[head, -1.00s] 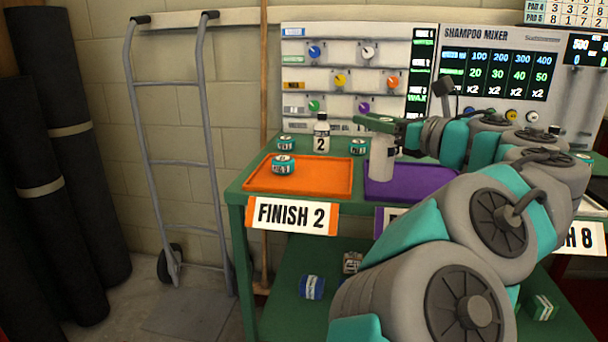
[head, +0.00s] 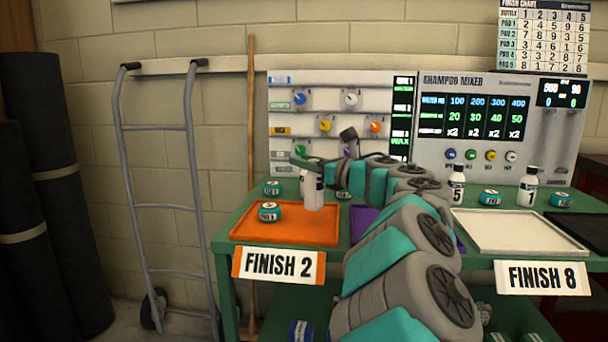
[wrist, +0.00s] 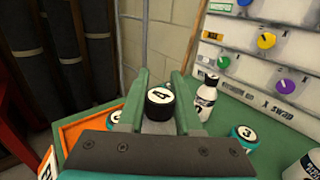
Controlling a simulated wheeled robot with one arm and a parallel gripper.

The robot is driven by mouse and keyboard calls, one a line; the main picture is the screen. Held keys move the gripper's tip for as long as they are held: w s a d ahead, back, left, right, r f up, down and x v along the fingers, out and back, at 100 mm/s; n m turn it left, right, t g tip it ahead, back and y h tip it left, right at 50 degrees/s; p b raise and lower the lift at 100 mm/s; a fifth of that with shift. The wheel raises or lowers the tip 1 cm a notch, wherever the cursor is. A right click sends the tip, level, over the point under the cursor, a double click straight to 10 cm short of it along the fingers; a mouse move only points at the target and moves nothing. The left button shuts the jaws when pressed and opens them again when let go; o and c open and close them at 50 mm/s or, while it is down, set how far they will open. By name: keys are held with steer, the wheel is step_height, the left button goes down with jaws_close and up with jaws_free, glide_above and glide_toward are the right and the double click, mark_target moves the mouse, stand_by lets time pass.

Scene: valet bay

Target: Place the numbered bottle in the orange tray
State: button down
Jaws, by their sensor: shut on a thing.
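My gripper (head: 313,164) is shut on a white bottle (head: 313,192). In the wrist view the bottle's black cap (wrist: 160,104) sits between the two green fingers; the number on it looks like a 4. In the head view the bottle hangs upright at the right end of the orange tray (head: 285,234); I cannot tell whether it touches the tray. A teal jar (head: 269,212) stands in the tray, whose front sign reads FINISH 2. Bottle 2 (wrist: 206,95) stands beside my gripper in the wrist view; in the head view the held bottle mostly hides it.
Teal jars (head: 272,188) stand behind the orange tray. A purple tray (head: 362,222) lies to its right, partly behind my arm. Farther right are a white, empty tray (head: 505,232), bottle 5 (head: 457,187) and bottle 1 (head: 527,190). The shampoo mixer (head: 490,120) stands behind.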

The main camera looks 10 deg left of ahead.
steer(key=shift+w+a+f, duration=0.1)
steer(key=shift+f, duration=0.8)
steer(key=shift+w+a+f, duration=0.1)
steer(key=shift+f, duration=0.8)
steer(key=shift+f, duration=0.1)
steer(key=c, duration=0.6)
jaws_free()
steer(key=b+v, duration=0.1)
steer(key=v, duration=1.1)
